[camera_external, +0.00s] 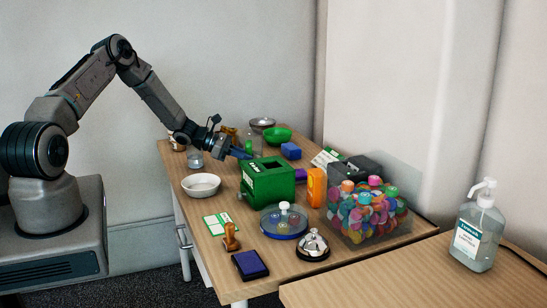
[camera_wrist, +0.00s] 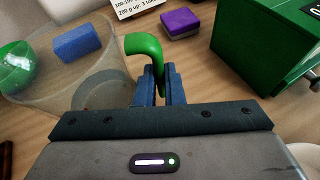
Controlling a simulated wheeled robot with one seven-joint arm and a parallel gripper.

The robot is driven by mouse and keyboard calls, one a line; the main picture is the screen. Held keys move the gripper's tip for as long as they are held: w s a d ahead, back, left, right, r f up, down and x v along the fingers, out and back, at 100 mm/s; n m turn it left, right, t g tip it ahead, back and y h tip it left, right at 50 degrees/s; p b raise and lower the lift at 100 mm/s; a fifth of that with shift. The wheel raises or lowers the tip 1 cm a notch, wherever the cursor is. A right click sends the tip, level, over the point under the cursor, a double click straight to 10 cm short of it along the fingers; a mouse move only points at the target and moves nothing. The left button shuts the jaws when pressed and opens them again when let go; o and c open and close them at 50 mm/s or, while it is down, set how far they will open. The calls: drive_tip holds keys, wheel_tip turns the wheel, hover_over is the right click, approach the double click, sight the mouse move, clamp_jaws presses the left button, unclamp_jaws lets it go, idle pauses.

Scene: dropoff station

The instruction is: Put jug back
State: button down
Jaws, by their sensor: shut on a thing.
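The jug is a clear, see-through vessel with a green handle (camera_wrist: 143,44). Its clear wall (camera_wrist: 30,108) fills the left of the wrist view, and the table shows through it. My gripper (camera_wrist: 160,88) is shut on the green handle, one dark blue finger on each side. In the external view my gripper (camera_external: 244,153) is over the far half of the table, left of the green box, with the clear jug (camera_external: 254,141) just behind it. I cannot tell whether the jug's base touches the table.
A green box (camera_external: 268,183) stands close by on the right. A white bowl (camera_external: 201,185) and a small jar (camera_external: 195,159) are at left. A clear bin (camera_external: 362,230) holds colourful items.

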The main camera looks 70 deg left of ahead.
drive_tip(key=shift+f, duration=0.15)
drive_tip(key=c, duration=1.5)
unclamp_jaws()
drive_tip(key=shift+c, duration=0.2)
